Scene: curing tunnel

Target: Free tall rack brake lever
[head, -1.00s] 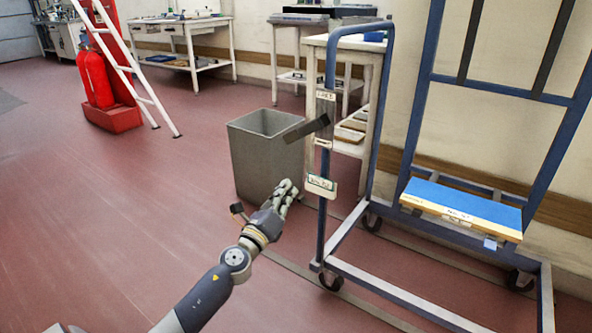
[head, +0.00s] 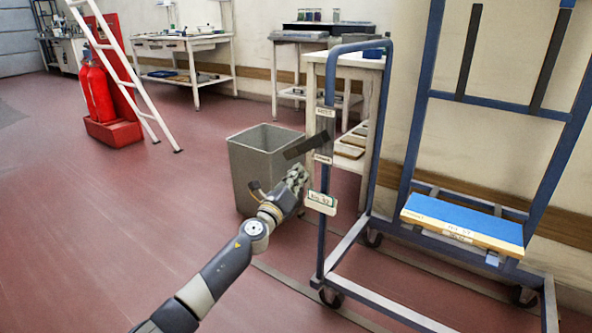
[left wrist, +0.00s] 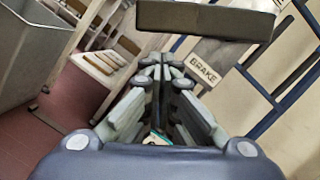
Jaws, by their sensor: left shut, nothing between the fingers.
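The tall rack (head: 411,150) has a blue tube frame. Its brake lever is a dark flat bar (head: 302,148) on the left upright, sticking out to the left with its free end tilted down. A small label sits above it, and a lower plate reads BRAKE in the left wrist view (left wrist: 205,67). My left gripper (head: 297,175) is shut and empty, just below the lever's free end. In the left wrist view the lever (left wrist: 205,20) crosses the top, beyond the closed fingertips (left wrist: 160,66), with no clear contact. My right gripper is not in view.
A grey bin (head: 262,160) stands close behind my left gripper. A number tag (head: 321,203) hangs on the upright below the lever. The rack holds a blue-topped board (head: 462,218). A white ladder (head: 120,75) and red extinguishers (head: 96,92) stand far left; the floor between is open.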

